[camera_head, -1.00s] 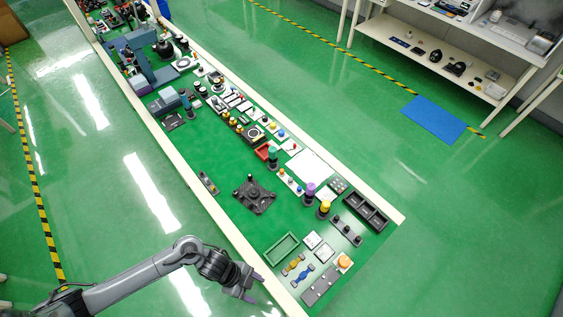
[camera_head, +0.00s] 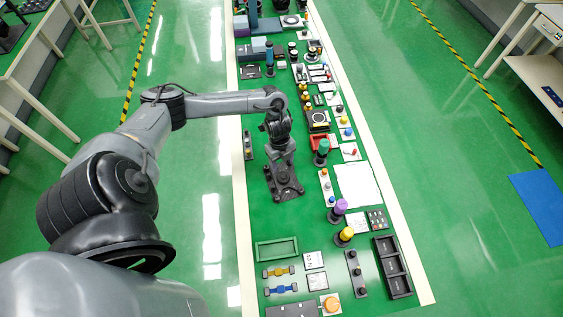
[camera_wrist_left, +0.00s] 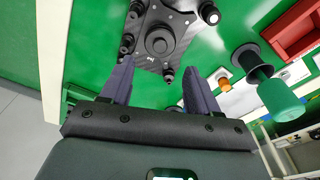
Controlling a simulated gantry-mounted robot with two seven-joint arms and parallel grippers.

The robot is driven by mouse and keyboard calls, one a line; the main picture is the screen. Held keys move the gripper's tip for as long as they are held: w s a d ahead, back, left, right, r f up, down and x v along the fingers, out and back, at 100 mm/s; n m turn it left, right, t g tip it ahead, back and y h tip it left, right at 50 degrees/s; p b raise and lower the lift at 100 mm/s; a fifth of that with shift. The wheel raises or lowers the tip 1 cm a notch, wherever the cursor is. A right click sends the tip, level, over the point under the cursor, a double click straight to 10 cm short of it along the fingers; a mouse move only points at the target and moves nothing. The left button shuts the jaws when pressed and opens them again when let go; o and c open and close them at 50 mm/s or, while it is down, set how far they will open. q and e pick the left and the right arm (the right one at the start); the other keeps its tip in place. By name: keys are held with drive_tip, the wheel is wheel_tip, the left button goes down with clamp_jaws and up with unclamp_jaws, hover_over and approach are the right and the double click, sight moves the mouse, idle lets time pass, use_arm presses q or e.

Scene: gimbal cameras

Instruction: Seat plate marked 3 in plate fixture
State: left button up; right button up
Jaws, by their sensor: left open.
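My left gripper (camera_head: 284,158) hangs over a dark square plate assembly (camera_head: 285,187) on the green bench. In the left wrist view the two purple fingers of my left gripper (camera_wrist_left: 160,82) are apart with nothing between them. Beyond the fingertips is the dark plate assembly (camera_wrist_left: 180,53), with a round black hub, white marks and several black posts at its edges. I cannot read a 3 on it or tell whether it is the plate fixture. Two small white marked squares (camera_head: 314,260) lie near the front, their marks too small to read. My right gripper is not in view.
A green tray (camera_head: 277,241) and a black compartment tray (camera_head: 400,282) are at the front. Purple (camera_head: 340,206) and yellow-topped (camera_head: 346,233) posts stand right of centre. A green-topped post (camera_wrist_left: 277,98) and red bin (camera_wrist_left: 292,30) lie right of my gripper.

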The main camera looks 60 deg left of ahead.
sight(283, 176)
use_arm(q)
drive_tip(key=f, duration=0.6)
drive_tip(key=d+f+b, duration=0.1)
drive_tip(key=f, duration=0.2)
drive_tip(key=shift+w+d+f, duration=0.1)
drive_tip(key=shift+f, duration=0.25)
drive_tip(key=shift+c, duration=0.4)
drive_tip(key=c, duration=0.8)
drive_tip(key=shift+r, duration=0.1)
